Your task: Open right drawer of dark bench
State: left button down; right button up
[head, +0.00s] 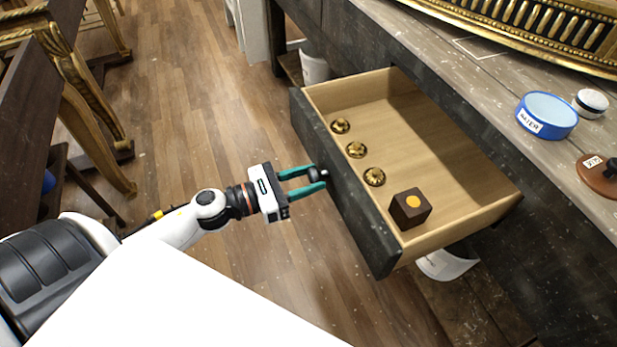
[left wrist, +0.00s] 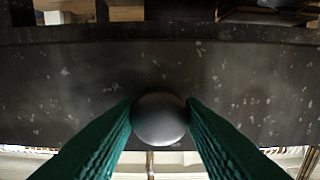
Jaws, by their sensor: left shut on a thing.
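The drawer (head: 445,130) of the dark bench (head: 475,115) stands pulled well out, its pale wooden inside showing. Several small gold ornaments and a dark brown cube with an orange dot (head: 410,207) lie in it along the front. My left gripper (head: 322,180) is shut on the round dark knob (left wrist: 160,118) on the drawer's dark front panel (head: 345,185). In the left wrist view the green fingers press on both sides of the knob. My right gripper is not in view.
A blue bowl labelled WATER (head: 547,115), a small white-and-black round item (head: 590,103) and a brown lidded thing (head: 600,175) stand on the bench top, with a gilt piece (head: 530,30) behind. White buckets are below. Gilt-legged furniture (head: 90,120) stands left; the wooden floor (head: 205,100) between is clear.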

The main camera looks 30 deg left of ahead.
pick_arm(q)
jog(key=c, duration=0.9)
grip_release()
jog(key=shift+c, duration=0.2)
jog(key=v, duration=1.2)
jog(key=shift+b, duration=0.35)
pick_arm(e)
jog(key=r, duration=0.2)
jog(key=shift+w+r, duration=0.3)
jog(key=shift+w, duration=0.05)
